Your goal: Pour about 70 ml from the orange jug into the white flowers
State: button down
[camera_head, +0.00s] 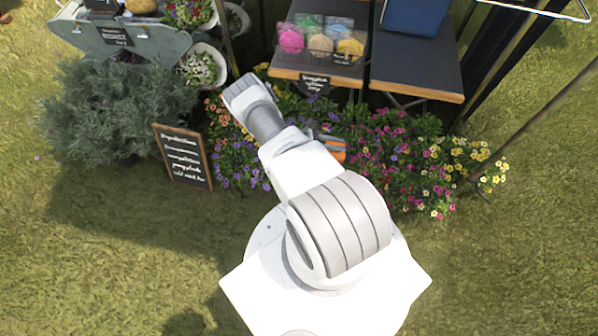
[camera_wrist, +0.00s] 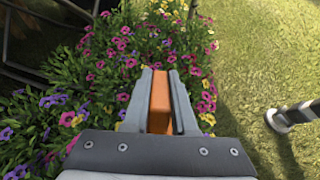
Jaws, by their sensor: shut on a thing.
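The orange jug (camera_head: 334,150) shows only in part beside my arm in the head view, over the flower bed. In the wrist view the orange jug (camera_wrist: 159,108) stands between the two grey fingers of my gripper (camera_wrist: 159,78), which is shut on it. Its spout and any liquid inside cannot be made out. Whitish flowers (camera_head: 198,68) with green leaves grow in a pale pot at the upper left of the head view, well away from the jug. No white flowers stand out in the wrist view.
Pink, purple and yellow flowers (camera_head: 420,160) spread under and right of the jug. A chalkboard sign (camera_head: 183,156) and a grey-green bush (camera_head: 110,110) stand left. Dark-topped tables (camera_head: 415,68) and poles stand behind. Open grass (camera_head: 520,260) lies in front and to the right.

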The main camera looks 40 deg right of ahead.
aim_at(344, 145)
jog(key=shift+s+d+f+y, duration=0.35)
jog(key=shift+s+d+y, duration=0.05)
jog(key=shift+d+y, duration=0.1)
jog(key=shift+s+d+t+y, duration=0.2)
jog(key=shift+d+t+y, duration=0.1)
jog(key=shift+t+y, duration=0.25)
jog(key=shift+d+f+t+y, duration=0.1)
jog(key=shift+f+t+y, duration=0.1)
jog(key=shift+t+y, duration=0.05)
jog(key=shift+s+d+t+y, duration=0.35)
jog(key=shift+t+y, duration=0.15)
jog(key=shift+y, duration=0.2)
jog(key=shift+s+d+f+t+y+p, duration=0.1)
jog(key=shift+d+f+t+y+p, duration=0.05)
jog(key=shift+f+t+y+p, duration=0.2)
jog(key=shift+r, duration=0.1)
jog(key=shift+s+d+y, duration=0.1)
jog(key=shift+y, duration=0.15)
